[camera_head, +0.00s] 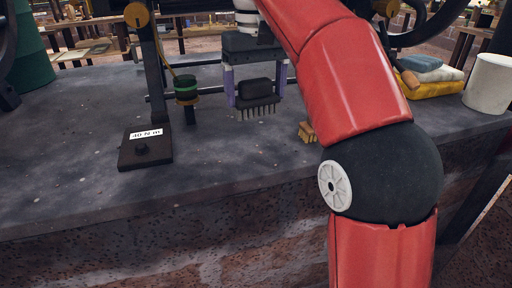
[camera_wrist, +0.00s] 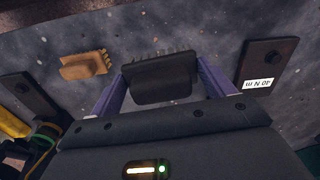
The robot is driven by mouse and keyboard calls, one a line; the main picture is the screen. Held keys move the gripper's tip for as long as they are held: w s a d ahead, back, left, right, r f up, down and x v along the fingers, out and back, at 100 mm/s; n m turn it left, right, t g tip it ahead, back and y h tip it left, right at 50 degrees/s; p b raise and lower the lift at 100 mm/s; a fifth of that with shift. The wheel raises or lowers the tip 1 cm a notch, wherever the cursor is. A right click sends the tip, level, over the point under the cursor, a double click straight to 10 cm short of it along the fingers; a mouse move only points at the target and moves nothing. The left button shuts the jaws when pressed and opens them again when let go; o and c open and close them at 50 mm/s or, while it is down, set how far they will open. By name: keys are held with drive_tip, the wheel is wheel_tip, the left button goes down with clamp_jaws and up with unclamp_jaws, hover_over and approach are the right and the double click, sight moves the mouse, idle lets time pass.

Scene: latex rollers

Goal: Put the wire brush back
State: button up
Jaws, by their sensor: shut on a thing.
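My gripper (camera_head: 255,92) has its two purple fingers closed on the sides of a black brush with thin dark bristles, which looks like the wire brush (camera_head: 257,93). Its block-like back faces the head camera and the bristles point down. It appears to be held a little above the grey bench top (camera_head: 230,165); the exact gap is hard to tell. In the wrist view the wire brush (camera_wrist: 161,78) sits between the finger ends. A small tan brush (camera_head: 307,131) lies on the bench to the right, partly behind my red arm; it also shows in the wrist view (camera_wrist: 84,65).
A black post stands on a base plate (camera_head: 146,154) labelled "40 N m", left of my gripper. A green-and-black roller (camera_head: 186,89) is beside it. Folded cloths (camera_head: 430,75) and a white cylinder (camera_head: 489,84) are at right. The front left bench is clear.

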wheel_tip(320, 180, down, 8)
drive_tip(key=b, duration=0.2)
drive_tip(key=shift+f+b, duration=0.1)
drive_tip(key=shift+b, duration=0.2)
drive_tip(key=shift+f+p, duration=0.3)
drive_tip(key=shift+f, duration=0.35)
drive_tip(key=o, duration=0.8)
drive_tip(key=shift+f+b, duration=0.45)
drive_tip(key=shift+b, duration=0.25)
drive_tip(key=r+p, duration=0.1)
drive_tip(key=r, duration=0.1)
drive_tip(key=r+p, duration=0.1)
drive_tip(key=r, duration=0.2)
drive_tip(key=r+p, duration=0.1)
drive_tip(key=r, duration=0.2)
drive_tip(key=shift+w+a+r, duration=0.15)
drive_tip(key=shift+w+a, duration=0.05)
drive_tip(key=shift+w, duration=0.05)
